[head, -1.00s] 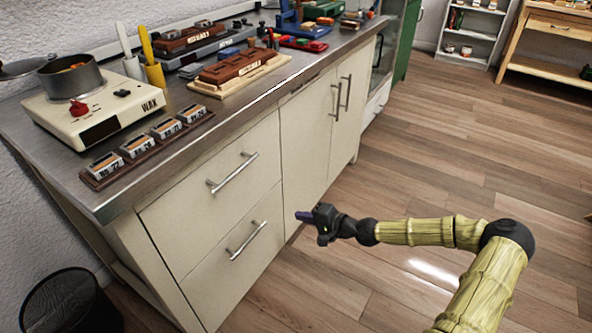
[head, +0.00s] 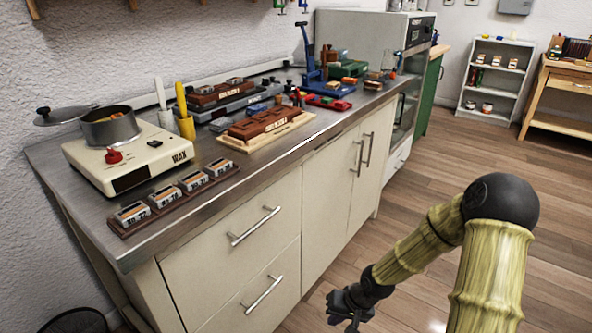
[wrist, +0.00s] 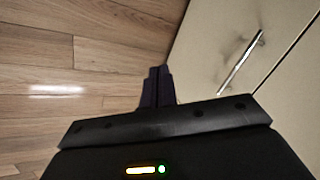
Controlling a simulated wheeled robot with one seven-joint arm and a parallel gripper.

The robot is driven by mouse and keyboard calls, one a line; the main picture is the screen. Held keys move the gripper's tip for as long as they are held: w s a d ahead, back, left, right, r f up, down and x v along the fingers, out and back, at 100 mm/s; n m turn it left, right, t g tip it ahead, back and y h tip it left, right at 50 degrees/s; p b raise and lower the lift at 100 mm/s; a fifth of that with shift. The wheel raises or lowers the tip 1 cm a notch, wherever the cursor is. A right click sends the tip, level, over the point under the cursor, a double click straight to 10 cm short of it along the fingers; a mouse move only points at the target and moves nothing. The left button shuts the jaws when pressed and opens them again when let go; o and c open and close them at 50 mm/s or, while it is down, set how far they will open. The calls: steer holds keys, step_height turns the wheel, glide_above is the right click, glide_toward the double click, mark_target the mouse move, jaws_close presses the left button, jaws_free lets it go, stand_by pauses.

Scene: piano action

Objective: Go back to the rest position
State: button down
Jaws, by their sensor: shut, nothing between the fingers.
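My gripper (head: 354,318) hangs low in front of the cabinet (head: 325,210), over the wooden floor, at the bottom of the head view. Its fingers point down. My arm is bent, with the elbow raised at the right. In the wrist view my gripper (wrist: 157,88) has its two dark fingers together with nothing between them. A cabinet front with a metal handle (wrist: 241,62) shows to the right of the fingers, apart from them, and wooden floor (wrist: 70,60) lies to the left.
The metal counter (head: 75,180) holds a wax heater (head: 125,160) with a pot, a rack of small blocks (head: 175,200) and a brown block on a board (head: 265,125). A bin (head: 78,321) stands lower left. A shelf (head: 497,75) stands far right. Floor at right is clear.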

steer(key=s+d+r+t+h, duration=0.1)
steer(key=s+d+r+h, duration=0.1)
steer(key=s+r, duration=0.5)
steer(key=s+d+r+h, duration=0.2)
steer(key=s+d+r, duration=0.15)
steer(key=r, duration=0.75)
steer(key=w+p+v, duration=0.2)
steer(key=p+v, duration=1)
steer(key=p, duration=0.1)
steer(key=w+r+p+v, duration=0.1)
steer(key=w+p+v, duration=0.2)
steer(key=p+v, duration=0.9)
steer(key=w+r+p+v, duration=0.1)
steer(key=w+p+v, duration=0.2)
steer(key=p+v, duration=1)
steer(key=shift+a+n+p, duration=0.35)
steer(key=shift+a+n, duration=0.05)
steer(key=shift+a, duration=0.2)
steer(key=shift+f, duration=0.1)
steer(key=shift+w, duration=0.1)
